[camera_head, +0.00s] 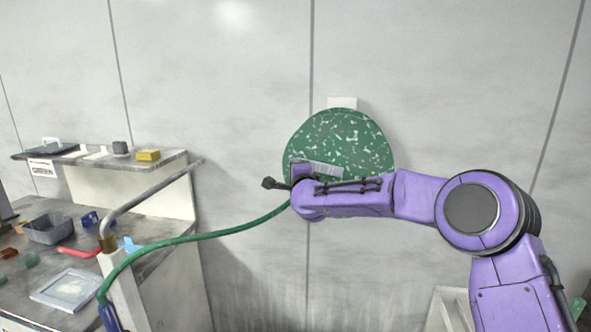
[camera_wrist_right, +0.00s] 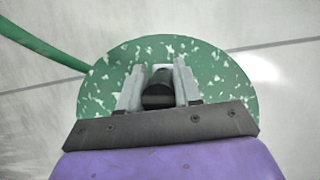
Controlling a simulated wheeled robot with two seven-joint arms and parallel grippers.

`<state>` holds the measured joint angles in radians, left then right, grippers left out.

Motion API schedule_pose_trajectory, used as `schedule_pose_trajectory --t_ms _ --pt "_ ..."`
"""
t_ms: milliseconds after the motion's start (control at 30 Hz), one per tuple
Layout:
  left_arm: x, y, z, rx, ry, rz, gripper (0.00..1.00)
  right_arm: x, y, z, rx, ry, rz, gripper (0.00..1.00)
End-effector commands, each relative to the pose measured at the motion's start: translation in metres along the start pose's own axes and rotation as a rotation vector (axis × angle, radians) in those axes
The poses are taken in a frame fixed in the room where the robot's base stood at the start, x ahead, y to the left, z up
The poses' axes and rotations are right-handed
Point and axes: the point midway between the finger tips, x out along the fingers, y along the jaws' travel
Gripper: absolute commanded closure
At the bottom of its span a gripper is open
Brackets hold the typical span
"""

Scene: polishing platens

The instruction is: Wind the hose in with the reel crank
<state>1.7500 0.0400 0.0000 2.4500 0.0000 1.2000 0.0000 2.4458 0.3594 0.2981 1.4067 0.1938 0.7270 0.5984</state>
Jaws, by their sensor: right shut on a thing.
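The hose reel (camera_head: 345,137) is a green, white-speckled disc mounted on the wall. My purple right arm reaches across its lower part. In the right wrist view the reel (camera_wrist_right: 110,88) fills the middle, and my right gripper (camera_wrist_right: 158,88) is shut on the dark crank handle (camera_wrist_right: 158,96) in front of the disc. In the head view the right gripper and the crank are mostly hidden behind my own wrist. The green hose (camera_head: 205,236) runs from the reel down to the left, to the bench. It also shows in the wrist view (camera_wrist_right: 40,54). My left gripper is out of view.
A bench at the left holds a grey bin (camera_head: 47,230), a pale framed plate (camera_head: 66,288) and small blocks. A shelf (camera_head: 170,161) carries a yellow block (camera_head: 148,155). The wall around the reel is clear.

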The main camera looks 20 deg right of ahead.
Motion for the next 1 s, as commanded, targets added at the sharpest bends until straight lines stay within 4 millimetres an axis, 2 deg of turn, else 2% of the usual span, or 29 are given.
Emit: schedule_pose_trajectory --t_ms 367,400,433,467,767,867,1000 --pt "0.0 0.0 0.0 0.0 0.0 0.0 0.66 0.0 0.004 0.0 0.002 0.0 0.005 1.0" --pt "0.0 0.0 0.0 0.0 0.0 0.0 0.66 0.0 0.003 0.0 0.003 0.0 0.005 0.57" --pt "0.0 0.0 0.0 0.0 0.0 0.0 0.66 0.0 0.003 0.0 0.003 0.0 0.005 0.47" --pt "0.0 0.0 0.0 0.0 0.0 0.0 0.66 0.0 0.003 0.0 0.002 0.0 0.005 0.45" --pt "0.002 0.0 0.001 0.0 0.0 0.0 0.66 -0.002 0.002 0.0 0.002 0.0 0.001 0.45" --pt "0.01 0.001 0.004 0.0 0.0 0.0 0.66 -0.015 0.004 0.0 0.002 -0.001 0.001 0.45" --pt "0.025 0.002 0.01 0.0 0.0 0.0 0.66 -0.048 0.006 0.0 0.004 -0.002 0.0 0.45"
